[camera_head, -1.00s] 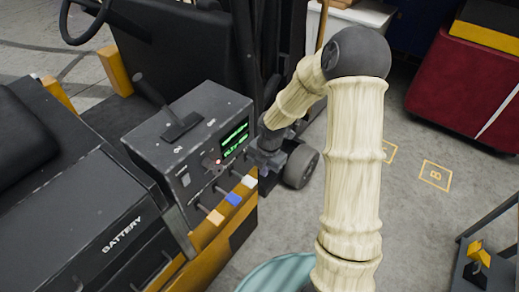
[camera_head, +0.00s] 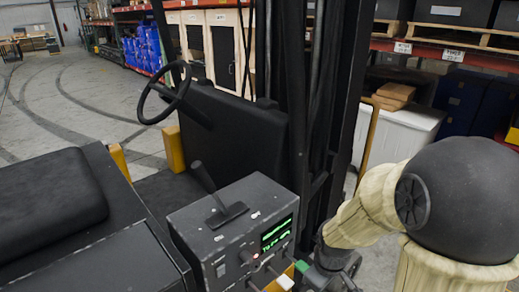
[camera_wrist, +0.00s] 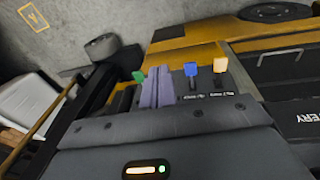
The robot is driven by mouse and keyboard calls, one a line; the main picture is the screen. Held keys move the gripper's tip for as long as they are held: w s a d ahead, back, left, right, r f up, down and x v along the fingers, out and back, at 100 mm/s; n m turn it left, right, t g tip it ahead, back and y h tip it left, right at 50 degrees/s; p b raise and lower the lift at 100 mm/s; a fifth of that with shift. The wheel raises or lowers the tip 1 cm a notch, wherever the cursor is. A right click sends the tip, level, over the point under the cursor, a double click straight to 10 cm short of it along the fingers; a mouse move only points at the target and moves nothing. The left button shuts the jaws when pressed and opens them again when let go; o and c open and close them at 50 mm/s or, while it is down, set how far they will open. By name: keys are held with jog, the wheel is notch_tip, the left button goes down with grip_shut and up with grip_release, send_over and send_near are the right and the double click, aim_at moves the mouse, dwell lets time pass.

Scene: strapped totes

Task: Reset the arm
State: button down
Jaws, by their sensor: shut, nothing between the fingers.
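My gripper (camera_wrist: 157,72) shows in the wrist view as two grey-purple fingers pressed together, with nothing between them. I cannot tell whether the fingers touch a lever. In the head view my wrist is beside the right side of the dark control box (camera_head: 190,222), and the fingertips are not clear. A white knob (camera_head: 285,282) and the green knob (camera_head: 302,265) show there.
The control box is on a forklift with a steering wheel (camera_head: 172,92), black seat (camera_head: 50,200) and dark mast (camera_head: 325,110). A white bin (camera_head: 405,130) stands behind the mast. Shelves with pallets (camera_head: 455,35) are at the back right. Open floor (camera_head: 75,105) lies at the far left.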

jog(key=s+r+m, duration=0.1)
jog(key=m, duration=0.1)
jog(key=s+r+m, duration=0.1)
jog(key=s+m, duration=0.1)
jog(key=m, duration=0.1)
jog(key=s+m, duration=0.1)
jog(key=m, duration=0.2)
jog(key=shift+s+r+t, duration=0.3)
jog(key=shift+s+r, duration=0.05)
jog(key=shift+r, duration=0.05)
